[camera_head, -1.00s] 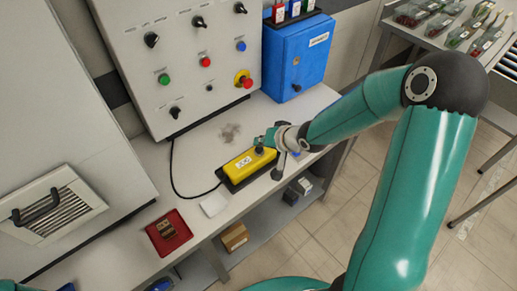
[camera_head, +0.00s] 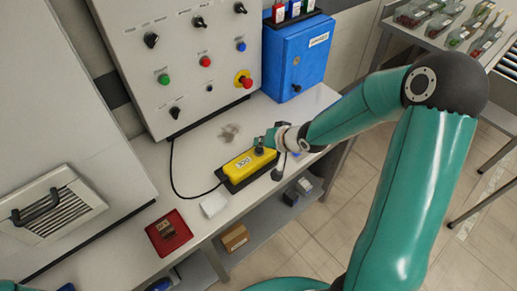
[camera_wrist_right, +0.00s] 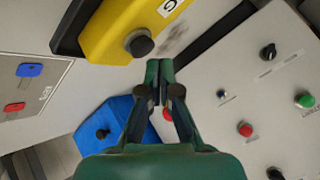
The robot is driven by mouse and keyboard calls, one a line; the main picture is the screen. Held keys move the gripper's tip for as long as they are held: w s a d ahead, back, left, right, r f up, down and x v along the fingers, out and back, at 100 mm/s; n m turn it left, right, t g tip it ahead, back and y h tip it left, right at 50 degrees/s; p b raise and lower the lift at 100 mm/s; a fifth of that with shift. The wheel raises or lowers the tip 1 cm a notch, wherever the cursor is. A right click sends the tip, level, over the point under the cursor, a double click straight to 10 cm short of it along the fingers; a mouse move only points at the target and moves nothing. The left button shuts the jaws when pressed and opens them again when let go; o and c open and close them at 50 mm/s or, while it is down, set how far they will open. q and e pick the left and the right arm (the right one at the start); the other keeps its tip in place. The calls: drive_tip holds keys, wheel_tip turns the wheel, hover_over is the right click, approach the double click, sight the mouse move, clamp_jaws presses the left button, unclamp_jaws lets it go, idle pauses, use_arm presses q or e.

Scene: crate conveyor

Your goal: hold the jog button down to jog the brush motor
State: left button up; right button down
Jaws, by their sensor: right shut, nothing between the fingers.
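The yellow jog box (camera_head: 243,165) lies on its black base on the bench, with a white label on it. Its round black button (camera_head: 259,151) is at the right end. The wrist view shows the yellow box (camera_wrist_right: 122,22) and the whole button (camera_wrist_right: 138,43). My right gripper (camera_head: 268,140) is right by the button end of the box. In the wrist view its fingers (camera_wrist_right: 160,64) are together and empty, and their tips appear just beside the button, with a small gap in the picture. The height of the tips over the button is unclear. My left gripper is out of view.
The control panel (camera_head: 185,75) with knobs and coloured buttons stands behind the bench. A blue box (camera_head: 297,62) is at the back right. A black cable (camera_head: 173,175) runs to the jog box. A red tray (camera_head: 169,233) and a small white item (camera_head: 213,204) lie at the front.

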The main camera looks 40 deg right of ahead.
sight(261, 150)
drive_tip(key=shift+f, duration=0.35)
drive_tip(key=shift+f+b, duration=0.5)
idle(1.4)
drive_tip(key=shift+r, duration=0.1)
idle(1.6)
drive_tip(key=shift+r+p, duration=0.85)
drive_tip(key=shift+p, duration=0.15)
wheel_tip(261, 150, up, 5)
drive_tip(key=p, duration=0.5)
